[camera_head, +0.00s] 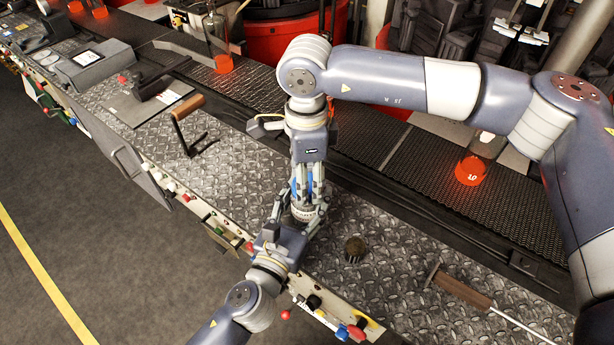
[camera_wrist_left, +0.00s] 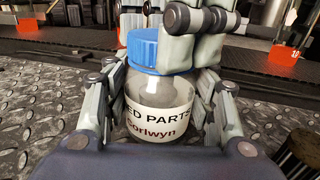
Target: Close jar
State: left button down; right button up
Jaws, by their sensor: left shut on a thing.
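The jar (camera_wrist_left: 158,105) is clear and upright in the left wrist view, with a cream label reading partly "ED PARTS". Its blue lid (camera_wrist_left: 146,50) sits on top; whether it is fully seated cannot be told. My left gripper (camera_head: 299,213) is shut around the jar's body, with a finger on each side. My right gripper (camera_head: 307,192) points down from above at the lid. In the left wrist view its fingers (camera_wrist_left: 195,40) overlap the lid's right side. Its grip on the lid is not clear. In the head view the grippers mostly hide the jar.
A dark round knob-like piece (camera_head: 354,249) stands on the metal-plate bench (camera_head: 400,275) right of the grippers. A wooden-handled tool (camera_head: 462,290) lies farther right. A lever with a wooden grip (camera_head: 188,107) stands at left. Red-based glass containers (camera_head: 470,171) stand behind, on the dark mesh strip.

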jog(key=m, duration=0.5)
jog(key=o, duration=1.3)
jog(key=shift+c, duration=0.2)
notch_tip(320, 180, up, 12)
